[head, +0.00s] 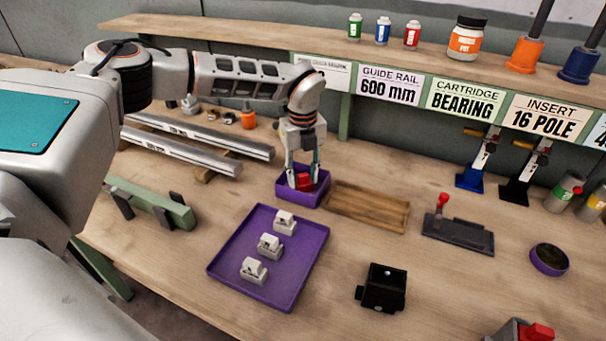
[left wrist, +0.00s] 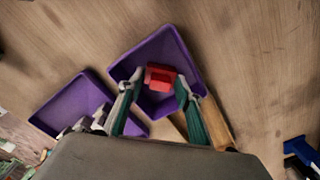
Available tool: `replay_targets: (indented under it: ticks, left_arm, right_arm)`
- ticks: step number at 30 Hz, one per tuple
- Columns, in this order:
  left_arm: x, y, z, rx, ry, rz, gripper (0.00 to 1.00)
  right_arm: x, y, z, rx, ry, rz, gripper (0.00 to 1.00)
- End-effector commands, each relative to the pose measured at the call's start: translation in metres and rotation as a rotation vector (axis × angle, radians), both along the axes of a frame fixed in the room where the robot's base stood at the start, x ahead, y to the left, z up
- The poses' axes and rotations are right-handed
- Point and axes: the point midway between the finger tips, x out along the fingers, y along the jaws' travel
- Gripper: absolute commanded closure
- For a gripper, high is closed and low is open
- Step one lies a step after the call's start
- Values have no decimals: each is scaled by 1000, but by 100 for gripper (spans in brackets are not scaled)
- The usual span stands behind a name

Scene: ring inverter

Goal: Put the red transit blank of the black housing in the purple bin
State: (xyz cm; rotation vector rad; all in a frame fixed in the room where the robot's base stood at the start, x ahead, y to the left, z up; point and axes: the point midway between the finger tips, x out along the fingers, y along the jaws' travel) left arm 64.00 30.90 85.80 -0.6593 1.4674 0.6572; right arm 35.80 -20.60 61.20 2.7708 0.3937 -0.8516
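The red transit blank (head: 304,181) is between the two fingertips of my left gripper (head: 304,184), low over the small purple bin (head: 312,202). The left wrist view shows the red blank (left wrist: 160,77) between the fingertips (left wrist: 160,80), with a finger close against each side. The gripper looks shut on it. The purple bin (left wrist: 150,43) is around and below it; whether the blank touches the bin floor is hidden. The black housing (head: 382,288) stands on the bench at front right, with no red part showing on it. My right gripper is not in view.
A wooden tray (head: 370,206) stands right beside the bin. A larger purple tray (head: 222,262) holds several pale parts. A dark fixture with a red knob (head: 458,234) and a round purple-rimmed dish (head: 549,260) stand to the right. Metal rails (head: 200,143) lie at back left.

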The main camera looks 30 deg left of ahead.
Motion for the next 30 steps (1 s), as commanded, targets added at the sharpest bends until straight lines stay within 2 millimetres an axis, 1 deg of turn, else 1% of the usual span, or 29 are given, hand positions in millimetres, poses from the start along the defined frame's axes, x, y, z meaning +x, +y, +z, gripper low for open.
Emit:
replay_targets:
  ticks: [1,2,11,14,17,20,24,30]
  left_arm:
    - [0,0,0,0,0,0,53]
    - [0,0,0,0,0,0,49]
    - [0,0,1,0,0,0,49]
    - [0,0,4,-1,-2,0,49]
    - [1,0,16,-1,-2,0,49]
    - [1,0,34,-1,-4,1,49]
    - [1,0,65,-2,-6,0,49]
    - [0,0,101,-1,-4,1,49]
  right_arm:
    - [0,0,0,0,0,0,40]
    - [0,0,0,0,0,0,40]
    - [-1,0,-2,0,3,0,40]
    - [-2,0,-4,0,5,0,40]
    - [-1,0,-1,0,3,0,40]
    - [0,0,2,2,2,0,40]
    - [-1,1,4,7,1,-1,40]
    - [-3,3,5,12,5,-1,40]
